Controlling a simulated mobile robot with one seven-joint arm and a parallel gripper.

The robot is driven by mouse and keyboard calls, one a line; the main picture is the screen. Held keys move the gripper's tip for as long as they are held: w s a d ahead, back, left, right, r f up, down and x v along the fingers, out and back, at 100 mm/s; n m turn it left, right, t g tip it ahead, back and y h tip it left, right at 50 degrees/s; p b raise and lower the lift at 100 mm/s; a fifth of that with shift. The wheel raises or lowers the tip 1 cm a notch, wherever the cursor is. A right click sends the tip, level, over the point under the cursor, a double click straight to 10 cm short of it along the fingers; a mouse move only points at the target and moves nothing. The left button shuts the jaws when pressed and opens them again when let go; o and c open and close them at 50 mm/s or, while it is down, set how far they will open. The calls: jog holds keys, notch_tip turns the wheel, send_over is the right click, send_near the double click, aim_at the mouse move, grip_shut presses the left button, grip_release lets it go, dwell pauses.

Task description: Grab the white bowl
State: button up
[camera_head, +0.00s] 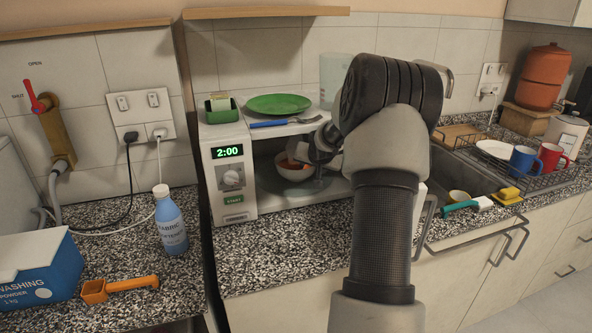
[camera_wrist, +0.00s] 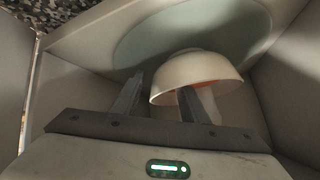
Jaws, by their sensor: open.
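The white bowl (camera_head: 290,172) sits inside the open microwave (camera_head: 231,176), on its round plate, with something orange inside. In the wrist view the bowl (camera_wrist: 205,72) is close ahead, over the pale green turntable plate (camera_wrist: 140,45). My gripper (camera_wrist: 160,84) is open at the bowl's near left rim. One finger is left of the bowl, outside it. The other finger passes behind the rim and its tip is hidden, seemingly within the bowl's opening. I cannot tell whether either finger touches the bowl. In the head view my arm hides part of the microwave's right side.
The microwave's walls and roof leave little room around my gripper. On top lie a green plate (camera_head: 279,104), a blue-handled fork (camera_head: 284,122) and a green holder with a sponge (camera_head: 221,110). A blue bottle (camera_head: 170,222) stands left; the sink and dish rack (camera_head: 520,176) are right.

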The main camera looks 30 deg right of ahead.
grip_shut()
jog(key=shift+r, duration=0.2)
